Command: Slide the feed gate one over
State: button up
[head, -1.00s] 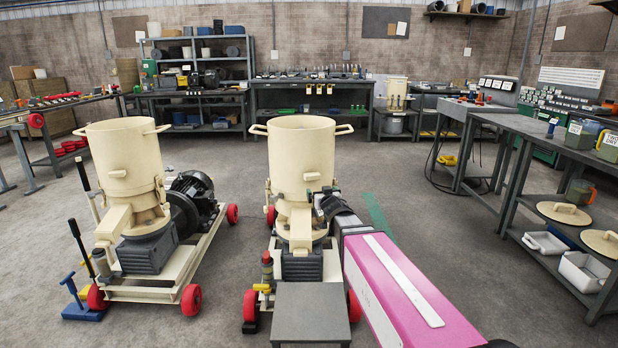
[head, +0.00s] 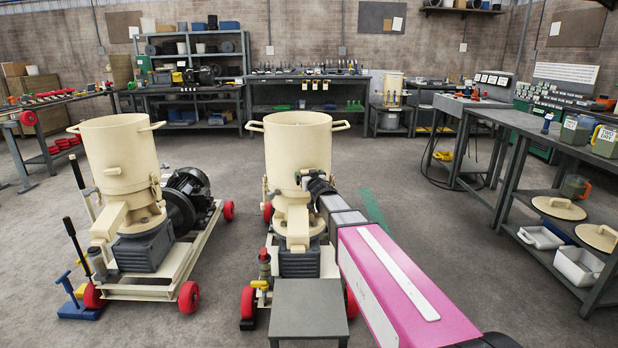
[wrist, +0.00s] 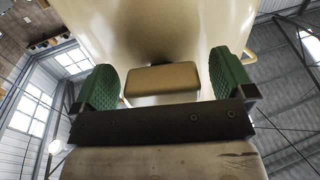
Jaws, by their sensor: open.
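The near pellet mill has a cream hopper (head: 298,145) with two side handles, above a narrower cream neck and a grey gearbox. My gripper (head: 316,184) is at the right side of the hopper's lower end. In the wrist view my gripper (wrist: 163,72) is open, with its two green pads apart. A cream block (wrist: 162,81), possibly the feed gate's tab, shows between the pads against the cream hopper wall. Gaps show on both sides of it, and I cannot tell whether either pad touches it. The gate itself is not clearly distinguishable in the head view.
A second cream mill (head: 118,155) on a red-wheeled cart stands to the left. A grey platform (head: 308,309) stands in front of the near mill. A workbench (head: 540,130) with tubs and lids runs along the right. Floor between the mills and bench is open.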

jog(key=c, duration=1.3)
jog(key=shift+v, duration=0.95)
jog(key=o, duration=1.3)
jog(key=shift+s, duration=0.15)
jog(key=v, duration=1)
jog(key=shift+s, duration=0.25)
